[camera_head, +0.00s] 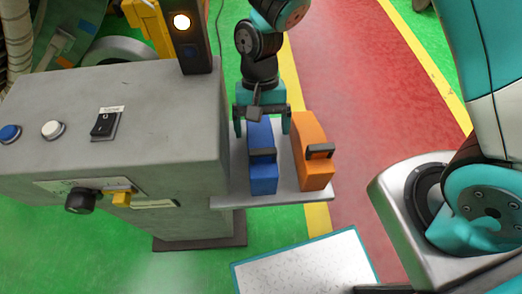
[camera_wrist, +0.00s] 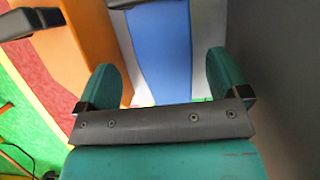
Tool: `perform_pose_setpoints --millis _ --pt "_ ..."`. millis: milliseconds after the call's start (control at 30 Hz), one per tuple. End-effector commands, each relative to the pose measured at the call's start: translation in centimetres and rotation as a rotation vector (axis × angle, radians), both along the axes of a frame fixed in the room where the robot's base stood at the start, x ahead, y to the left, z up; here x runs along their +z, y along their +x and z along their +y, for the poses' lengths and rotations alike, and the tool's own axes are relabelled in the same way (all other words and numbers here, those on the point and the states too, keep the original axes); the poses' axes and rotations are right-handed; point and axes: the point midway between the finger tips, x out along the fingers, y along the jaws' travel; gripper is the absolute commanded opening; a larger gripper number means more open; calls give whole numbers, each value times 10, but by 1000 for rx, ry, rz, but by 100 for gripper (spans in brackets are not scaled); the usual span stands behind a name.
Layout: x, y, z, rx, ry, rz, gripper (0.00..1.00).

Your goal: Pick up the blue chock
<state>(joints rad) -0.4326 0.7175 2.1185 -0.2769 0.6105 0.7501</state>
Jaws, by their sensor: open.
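The blue chock (camera_head: 262,173) stands on a small grey shelf (camera_head: 285,197) at the side of the grey machine, with a black handle on top. My gripper (camera_head: 262,122) is open above the far end of the blue chock, one finger at each side of it. In the wrist view the blue chock (camera_wrist: 160,45) lies between and beyond the two teal fingers of my gripper (camera_wrist: 164,80). I cannot tell from these views whether the fingers touch it.
An orange chock (camera_head: 311,160) with a black handle stands close to the right of the blue one, and it also shows in the wrist view (camera_wrist: 75,45). The grey machine (camera_head: 200,130) rises close on the left. A light panel (camera_head: 305,265) lies nearer the camera.

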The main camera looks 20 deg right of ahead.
Motion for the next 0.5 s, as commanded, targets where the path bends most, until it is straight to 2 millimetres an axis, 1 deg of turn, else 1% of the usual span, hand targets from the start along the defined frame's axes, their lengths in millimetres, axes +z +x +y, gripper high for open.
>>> perform_pose_setpoints --millis 200,300,400,500 --pt "-31 -12 6 2 -3 5 94" --pt "-42 -16 7 1 -1 2 94" --pt "-46 -18 7 1 -2 1 94" --pt "-46 -18 7 0 -1 0 94"
